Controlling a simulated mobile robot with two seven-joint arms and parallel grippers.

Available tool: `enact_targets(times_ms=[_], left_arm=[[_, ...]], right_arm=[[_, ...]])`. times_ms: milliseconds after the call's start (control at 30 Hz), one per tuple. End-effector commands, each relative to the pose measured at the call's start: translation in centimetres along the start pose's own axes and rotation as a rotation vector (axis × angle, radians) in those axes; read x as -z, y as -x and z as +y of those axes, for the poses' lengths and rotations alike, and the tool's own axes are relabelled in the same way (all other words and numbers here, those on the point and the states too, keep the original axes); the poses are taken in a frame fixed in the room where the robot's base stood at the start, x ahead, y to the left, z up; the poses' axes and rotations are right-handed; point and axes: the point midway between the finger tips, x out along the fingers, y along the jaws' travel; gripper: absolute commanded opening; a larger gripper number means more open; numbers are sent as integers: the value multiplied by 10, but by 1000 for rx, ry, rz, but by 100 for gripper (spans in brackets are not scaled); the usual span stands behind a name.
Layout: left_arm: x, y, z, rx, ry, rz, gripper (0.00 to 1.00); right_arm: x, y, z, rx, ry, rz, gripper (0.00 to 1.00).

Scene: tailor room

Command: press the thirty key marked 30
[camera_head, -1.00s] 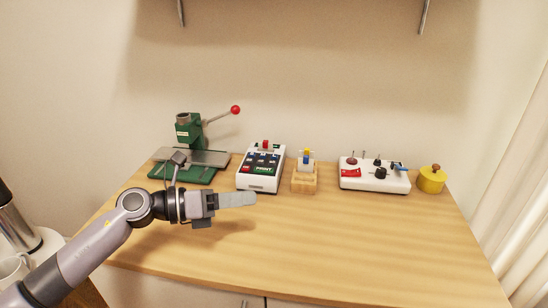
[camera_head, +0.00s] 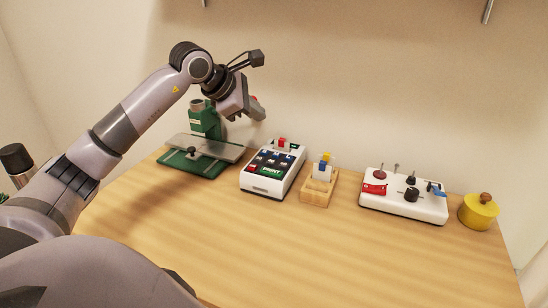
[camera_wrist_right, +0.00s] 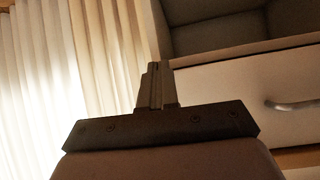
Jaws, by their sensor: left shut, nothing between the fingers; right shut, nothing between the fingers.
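A white keypad box (camera_head: 272,170) with dark blue keys, a red key and a green PRINT key stands on the wooden table. The marking 30 is too small to read, so I cannot tell which key bears it. My left gripper (camera_head: 259,108) is shut and empty, raised above and behind the keypad's left side, in front of the green press. It touches no key. My right gripper (camera_wrist_right: 155,85) shows in the right wrist view, shut and empty, away from the tabletop, with a curtain and a drawer front beyond it.
A green press (camera_head: 205,125) stands left of the keypad. A wooden holder (camera_head: 318,188) with blue and yellow pieces is close on its right. Further right are a white control box (camera_head: 403,205) and a yellow pot (camera_head: 478,212). The table front (camera_head: 300,255) is clear.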

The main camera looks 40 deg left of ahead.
Motion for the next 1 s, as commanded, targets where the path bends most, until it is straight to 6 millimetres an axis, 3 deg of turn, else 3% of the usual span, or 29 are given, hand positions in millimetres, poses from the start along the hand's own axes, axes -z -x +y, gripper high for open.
enact_targets(times_ms=[567, 1000], left_arm=[[5, -6, -4, -1, -1, 2, 0], [34, -46, -34, 1, 0, 1, 0]], right_arm=[[-8, -4, -2, 3, -4, -7, 0], [-40, -30, -4, 12, -15, -7, 0]])
